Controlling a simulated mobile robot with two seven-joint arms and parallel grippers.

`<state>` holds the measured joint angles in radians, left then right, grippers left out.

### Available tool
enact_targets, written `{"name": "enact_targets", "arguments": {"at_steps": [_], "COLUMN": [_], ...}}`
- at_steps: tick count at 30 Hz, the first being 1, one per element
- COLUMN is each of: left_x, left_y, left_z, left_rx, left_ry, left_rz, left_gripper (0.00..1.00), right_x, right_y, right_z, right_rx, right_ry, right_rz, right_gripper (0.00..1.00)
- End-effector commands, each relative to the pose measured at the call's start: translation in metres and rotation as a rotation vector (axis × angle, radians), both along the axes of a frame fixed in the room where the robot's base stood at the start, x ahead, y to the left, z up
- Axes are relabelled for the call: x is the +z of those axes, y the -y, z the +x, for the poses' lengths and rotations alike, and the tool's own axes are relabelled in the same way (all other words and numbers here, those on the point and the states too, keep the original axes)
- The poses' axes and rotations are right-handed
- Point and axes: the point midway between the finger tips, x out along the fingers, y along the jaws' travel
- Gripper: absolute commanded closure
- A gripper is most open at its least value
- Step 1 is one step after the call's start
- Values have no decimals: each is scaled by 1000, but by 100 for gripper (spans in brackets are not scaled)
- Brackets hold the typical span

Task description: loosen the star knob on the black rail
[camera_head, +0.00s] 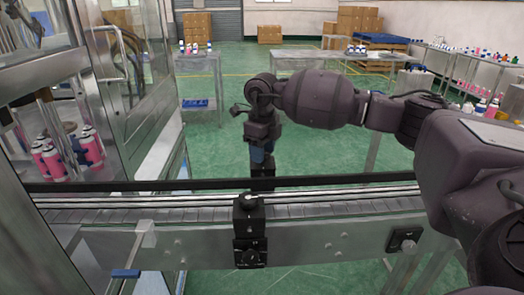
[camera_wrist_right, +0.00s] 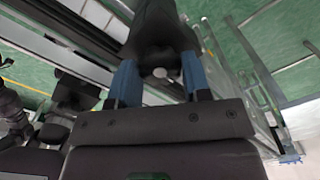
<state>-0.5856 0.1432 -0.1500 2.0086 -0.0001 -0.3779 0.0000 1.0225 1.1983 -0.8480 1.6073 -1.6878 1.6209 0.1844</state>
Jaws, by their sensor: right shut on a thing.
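The black rail (camera_head: 340,181) runs across the head view along the near conveyor. My right gripper (camera_head: 260,158) points down at the far side of the rail, its blue fingers over a black block (camera_head: 263,171). In the right wrist view, the blue fingers of my right gripper (camera_wrist_right: 160,82) stand on both sides of a dark part (camera_wrist_right: 158,40) with a small grey round end. The gripper is shut on this part, which seems to be the star knob. Its star shape cannot be made out. My left gripper is not in view.
A second black bracket (camera_head: 249,215) stands on the near side of the conveyor (camera_head: 340,209). Tables (camera_head: 200,65) with bottles stand farther back on the green floor.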

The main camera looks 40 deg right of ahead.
Motion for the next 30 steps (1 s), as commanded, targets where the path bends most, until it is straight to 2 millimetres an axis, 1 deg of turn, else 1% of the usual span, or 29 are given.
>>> {"name": "enact_targets", "arguments": {"at_steps": [6,17,18,22,30], "left_x": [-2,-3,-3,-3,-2], "left_y": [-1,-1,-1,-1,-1], "left_z": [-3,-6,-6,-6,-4], "left_rx": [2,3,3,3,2], "left_ry": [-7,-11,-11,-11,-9], "left_rz": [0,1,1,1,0], "left_gripper": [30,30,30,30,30], "right_x": [1,1,1,1,1], "right_y": [0,0,0,0,0], "right_z": [0,0,0,0,0], "right_rx": [28,29,29,29,29], "right_ry": [1,1,1,1,1], "right_rz": [0,-1,-1,-1,0], "right_gripper": [80,80,50,30,30]}}
